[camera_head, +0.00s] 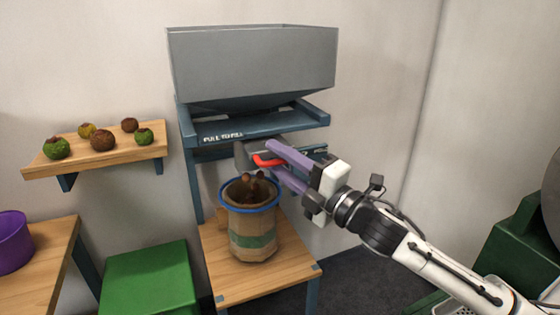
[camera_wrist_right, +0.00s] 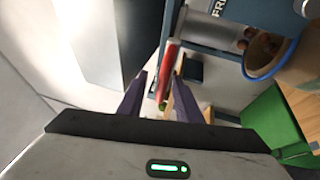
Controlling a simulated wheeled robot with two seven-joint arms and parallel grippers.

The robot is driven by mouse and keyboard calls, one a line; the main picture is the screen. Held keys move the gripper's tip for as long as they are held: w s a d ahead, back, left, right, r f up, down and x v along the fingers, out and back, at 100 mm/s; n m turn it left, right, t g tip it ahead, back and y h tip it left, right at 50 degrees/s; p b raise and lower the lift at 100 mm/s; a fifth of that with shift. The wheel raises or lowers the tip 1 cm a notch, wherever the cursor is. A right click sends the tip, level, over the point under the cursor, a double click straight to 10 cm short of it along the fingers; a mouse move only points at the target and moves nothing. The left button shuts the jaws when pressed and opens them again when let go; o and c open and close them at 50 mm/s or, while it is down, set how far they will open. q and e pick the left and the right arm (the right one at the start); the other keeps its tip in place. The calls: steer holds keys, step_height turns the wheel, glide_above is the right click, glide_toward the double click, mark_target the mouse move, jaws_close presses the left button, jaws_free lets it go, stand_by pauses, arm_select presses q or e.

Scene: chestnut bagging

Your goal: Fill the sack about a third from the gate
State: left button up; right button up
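The sack (camera_head: 252,222), tan with a blue rim and a green band, stands upright and open on a small wooden stand under the grey hopper (camera_head: 252,62). Several brown chestnuts (camera_head: 252,183) show in and just above its mouth; its fill level is unclear. The gate's red handle (camera_head: 268,161) sits below the "PULL TO FILL" label. My right gripper (camera_head: 270,157) is at the handle, its purple fingers apart on either side. In the right wrist view the red handle (camera_wrist_right: 169,70) lies between the fingertips, with a gap beside one finger. My left gripper is out of view.
A wall shelf (camera_head: 95,160) with several green and brown burrs is at the left. A green box (camera_head: 150,278) stands beside the stand (camera_head: 262,288), and a purple bucket (camera_head: 12,240) sits on a table at far left. Green machinery (camera_head: 520,250) is at the right.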

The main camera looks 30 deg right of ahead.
steer(key=shift+s+d+f, duration=0.15)
steer(key=shift+s+f, duration=0.1)
steer(key=shift+s, duration=0.35)
arm_select(q)
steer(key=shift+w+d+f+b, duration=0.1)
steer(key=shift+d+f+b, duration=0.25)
steer(key=shift+b, duration=0.5)
arm_select(e)
steer(key=v, duration=0.9)
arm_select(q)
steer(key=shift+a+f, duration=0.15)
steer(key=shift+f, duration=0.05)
arm_select(e)
steer(key=shift+r, duration=0.15)
